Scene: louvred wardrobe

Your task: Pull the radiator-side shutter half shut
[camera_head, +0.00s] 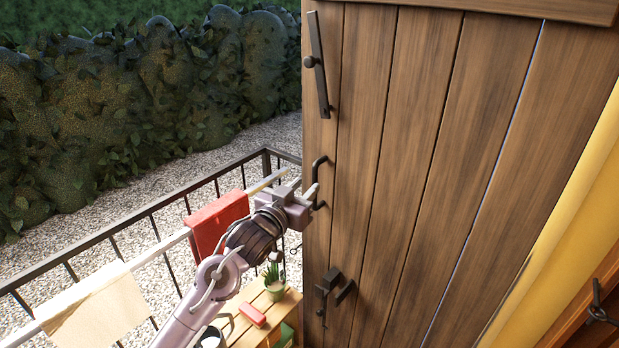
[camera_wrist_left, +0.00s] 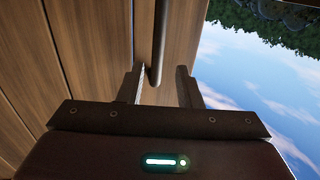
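The wooden plank shutter (camera_head: 420,150) fills the right half of the head view and stands open at an angle over the balcony. Its dark pull handle (camera_head: 316,168) is near the left, free edge. My left gripper (camera_head: 309,192) is at the lower part of this handle. In the left wrist view, my left gripper (camera_wrist_left: 160,87) is open, with one finger on each side of the handle (camera_wrist_left: 159,45). Gaps show between the bar and both fingers. The shutter's planks (camera_wrist_left: 90,45) fill the left of that view. My right gripper is not in view.
A dark railing (camera_head: 150,215) runs along the left, with a red cloth (camera_head: 215,222) and a cream cloth (camera_head: 98,310) near my arm. Below stands a wooden table (camera_head: 285,311) with a potted plant (camera_head: 274,285). A dark latch (camera_head: 328,285) sits low on the shutter.

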